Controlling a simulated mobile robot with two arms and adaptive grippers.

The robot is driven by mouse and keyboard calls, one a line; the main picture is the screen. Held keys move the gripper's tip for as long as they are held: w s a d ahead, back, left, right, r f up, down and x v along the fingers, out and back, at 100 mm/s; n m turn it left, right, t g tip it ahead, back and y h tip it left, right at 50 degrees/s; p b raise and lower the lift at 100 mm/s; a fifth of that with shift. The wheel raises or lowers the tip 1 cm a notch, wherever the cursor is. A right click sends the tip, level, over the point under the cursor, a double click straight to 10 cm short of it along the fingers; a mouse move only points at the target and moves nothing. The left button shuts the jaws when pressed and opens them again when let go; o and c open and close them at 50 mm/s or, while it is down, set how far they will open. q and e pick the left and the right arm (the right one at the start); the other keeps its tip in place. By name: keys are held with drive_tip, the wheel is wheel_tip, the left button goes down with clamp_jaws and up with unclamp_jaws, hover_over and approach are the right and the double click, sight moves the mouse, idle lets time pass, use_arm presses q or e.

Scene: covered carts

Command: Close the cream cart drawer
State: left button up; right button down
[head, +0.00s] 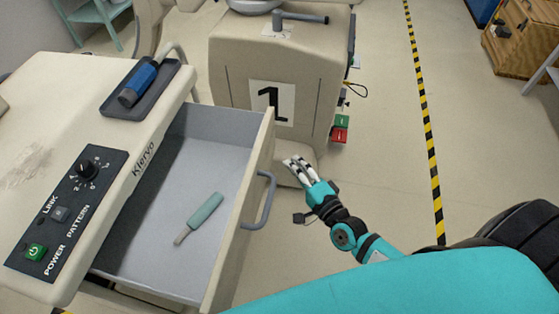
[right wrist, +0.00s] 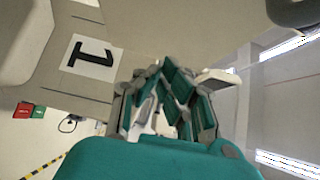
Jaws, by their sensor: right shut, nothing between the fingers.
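The cream cart (head: 60,110) stands at the left in the head view, with a control panel on its top. Its drawer (head: 262,135) is pulled open toward the right. The drawer has a grey inside and a grey handle (head: 268,200) on its outer face. A tool with a pale green grip (head: 206,213) lies in the drawer. My right gripper (head: 293,163) is shut and empty, just right of the drawer front and beyond the handle, apparently apart from both. It also shows in the right wrist view (right wrist: 165,85). My left gripper is not in view.
A second cream unit (head: 230,70) marked 1 stands behind the drawer and my right gripper. A dark tray with a blue tool (head: 140,83) sits on the cart top. Open floor lies to the right, crossed by a yellow-black stripe (head: 425,125). A wooden cabinet (head: 520,40) stands far right.

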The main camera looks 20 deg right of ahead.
sight(269, 152)
drive_tip(key=w+a, duration=0.2)
drive_tip(key=a, duration=0.1)
drive_tip(key=shift+w+a+p, duration=0.1)
drive_tip(key=shift+a+p, duration=0.05)
drive_tip(key=shift+p, duration=0.25)
drive_tip(key=shift+w+a, duration=0.1)
drive_tip(key=shift+a, duration=0.05)
